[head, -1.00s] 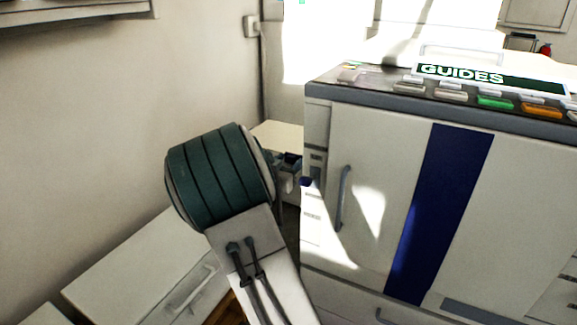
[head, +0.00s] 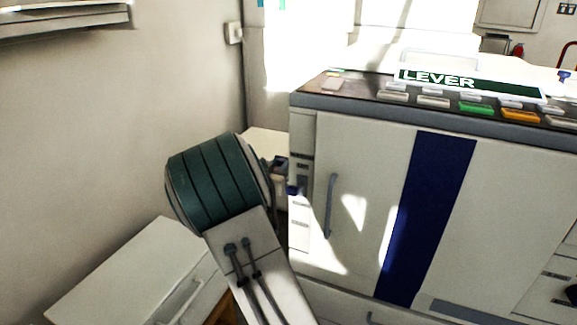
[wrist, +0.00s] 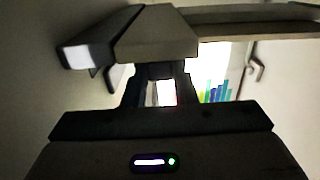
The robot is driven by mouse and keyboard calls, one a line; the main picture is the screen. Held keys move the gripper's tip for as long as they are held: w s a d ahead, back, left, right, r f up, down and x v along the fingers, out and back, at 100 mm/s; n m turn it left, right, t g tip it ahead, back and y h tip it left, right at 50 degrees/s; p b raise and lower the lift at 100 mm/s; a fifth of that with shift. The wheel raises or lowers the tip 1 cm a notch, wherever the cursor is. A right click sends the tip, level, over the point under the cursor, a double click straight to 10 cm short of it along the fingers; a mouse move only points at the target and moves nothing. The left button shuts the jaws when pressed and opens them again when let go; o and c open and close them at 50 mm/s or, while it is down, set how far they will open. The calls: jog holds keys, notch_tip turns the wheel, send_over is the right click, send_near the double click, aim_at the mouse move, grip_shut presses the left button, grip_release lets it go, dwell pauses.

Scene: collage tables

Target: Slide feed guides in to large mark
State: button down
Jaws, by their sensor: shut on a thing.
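The large pale machine (head: 342,160) has a blue stripe, a grey door handle and a control panel whose green display (head: 468,82) reads LEVER. My gripper (head: 280,164) is at the machine's left side, mostly hidden behind my wrist. In the wrist view my gripper's dark fingers (wrist: 160,92) are close together at a dim, dark part (wrist: 160,70), which seems to be a feed guide; its shape and any large mark cannot be made out. A beige ledge-like part (wrist: 155,35) lies just beyond the fingers.
A low white cabinet (head: 130,270) with a drawer handle stands at the left, below my arm. The plain wall (head: 110,130) is close on the left. A pale surface (head: 266,142) lies behind my gripper. Bright light washes out the back.

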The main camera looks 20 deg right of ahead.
jog(key=c, duration=1.2)
grip_release()
jog(key=shift+a, duration=0.1)
jog(key=shift+o, duration=0.2)
jog(key=p+v, duration=0.4)
jog(key=v, duration=0.9)
jog(key=shift+s+a, duration=0.3)
